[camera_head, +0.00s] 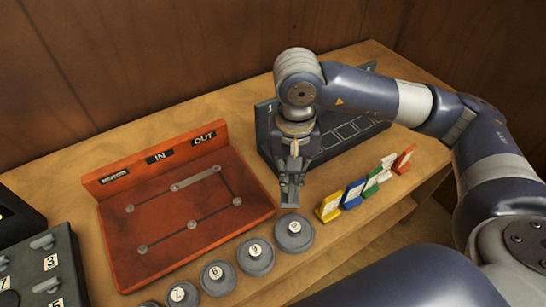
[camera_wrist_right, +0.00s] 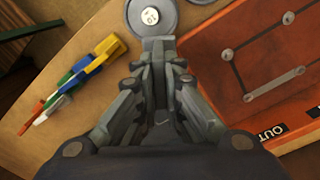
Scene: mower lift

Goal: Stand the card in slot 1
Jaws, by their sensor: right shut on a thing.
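My right gripper (camera_head: 290,190) points down between the red board and the row of coloured cards. It also shows in the right wrist view (camera_wrist_right: 159,50). Its fingers are closed on a small grey piece (camera_wrist_right: 158,44); I cannot tell whether this is the card. The dark rack (camera_head: 262,125), marked 1 at its left end, stands behind the gripper. White outlined squares show on it, and my arm hides part of it. A row of cards holds a yellow one (camera_head: 329,207), a blue one (camera_head: 352,195), a green-and-white one (camera_head: 376,178) and a red one (camera_head: 404,158). My left gripper is not in view.
A red board (camera_head: 180,245) with IN and OUT labels lies at left. Several numbered grey discs (camera_head: 294,233) line the table's front. A dark panel (camera_head: 40,265) with numbered switches is at far left. The wooden table (camera_head: 235,103) ends before the wood wall.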

